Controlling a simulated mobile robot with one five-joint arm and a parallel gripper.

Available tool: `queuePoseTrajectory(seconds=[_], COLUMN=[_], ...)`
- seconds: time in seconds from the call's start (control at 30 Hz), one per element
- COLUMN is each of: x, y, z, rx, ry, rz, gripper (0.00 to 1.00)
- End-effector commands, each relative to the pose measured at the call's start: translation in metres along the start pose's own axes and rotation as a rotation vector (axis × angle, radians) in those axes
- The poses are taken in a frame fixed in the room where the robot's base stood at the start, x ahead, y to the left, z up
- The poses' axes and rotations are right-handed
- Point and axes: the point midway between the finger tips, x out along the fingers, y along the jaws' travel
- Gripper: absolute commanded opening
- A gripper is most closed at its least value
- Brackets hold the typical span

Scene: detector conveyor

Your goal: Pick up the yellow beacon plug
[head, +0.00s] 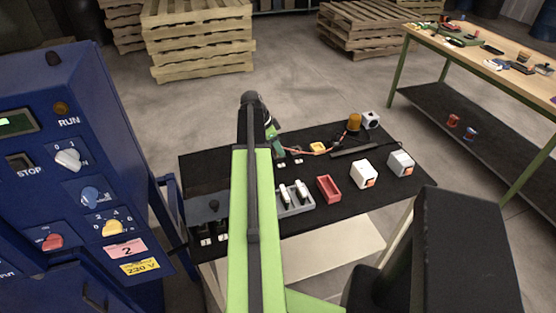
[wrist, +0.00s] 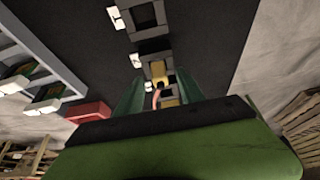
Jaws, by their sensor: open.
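The yellow beacon plug (wrist: 158,70) shows in the wrist view between the two green fingers of my gripper (wrist: 159,80), with an orange-pink cable beside it. The fingers are apart, and I cannot tell whether either touches the plug. In the head view my gripper (head: 275,140) is low over the black bench top, mostly hidden by my arm. There an orange cable (head: 300,149) runs from beside my gripper to a yellow part (head: 318,147) and on toward an amber beacon (head: 354,122).
Dark sockets with white tags (wrist: 135,60) line the bench near the fingers. A red tray (head: 328,189), a grey holder (head: 295,198) and white boxes (head: 363,173) stand on the bench (head: 310,225). A blue control cabinet (head: 75,190) stands at left.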

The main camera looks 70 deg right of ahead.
Motion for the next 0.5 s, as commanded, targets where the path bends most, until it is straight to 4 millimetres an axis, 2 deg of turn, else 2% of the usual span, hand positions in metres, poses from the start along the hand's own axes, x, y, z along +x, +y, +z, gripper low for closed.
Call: queuePoseTrajectory(seconds=[0.03,0.07,0.3,0.5], x=[0.0147,0.0164,0.0131,0.0129], y=[-0.0004,-0.0004,-0.0004,-0.0004], z=[0.0031,0.0027,0.0008,0.0011], rx=[0.000,0.000,-0.001,-0.001], ry=[0.000,0.001,0.001,0.001], rz=[0.000,0.000,-0.001,-0.001], gripper=[0.45,0.45,0.44,0.18])
